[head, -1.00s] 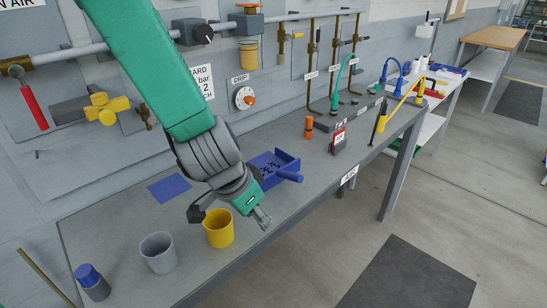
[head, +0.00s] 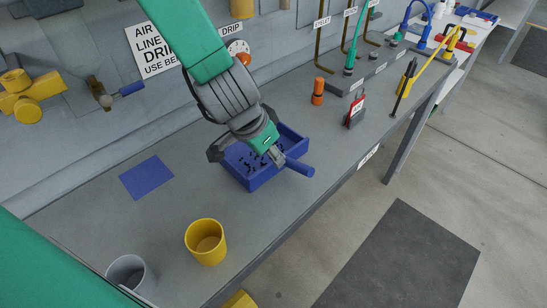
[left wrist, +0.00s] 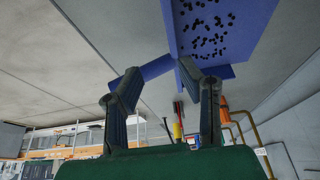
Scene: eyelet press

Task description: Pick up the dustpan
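The dustpan (head: 262,180) is a blue, open tray with a round blue handle (head: 300,168). It lies on the grey bench with many small black bits in it. My left gripper (head: 247,155) is open over the dustpan, with one finger close to the base of the handle and the other over the tray. In the left wrist view the dustpan (left wrist: 255,35) fills the top right. The fingers of my left gripper (left wrist: 160,72) are spread and overlap the blue handle; I cannot tell whether they touch it. My right gripper is not in view.
A yellow cup (head: 206,242) and a grey cup (head: 128,272) stand at the near left of the bench. A flat blue square (head: 147,178) lies by the wall. An orange-topped item (head: 318,92) and a red-tagged block (head: 355,112) stand farther right. The bench's front edge is close to the handle.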

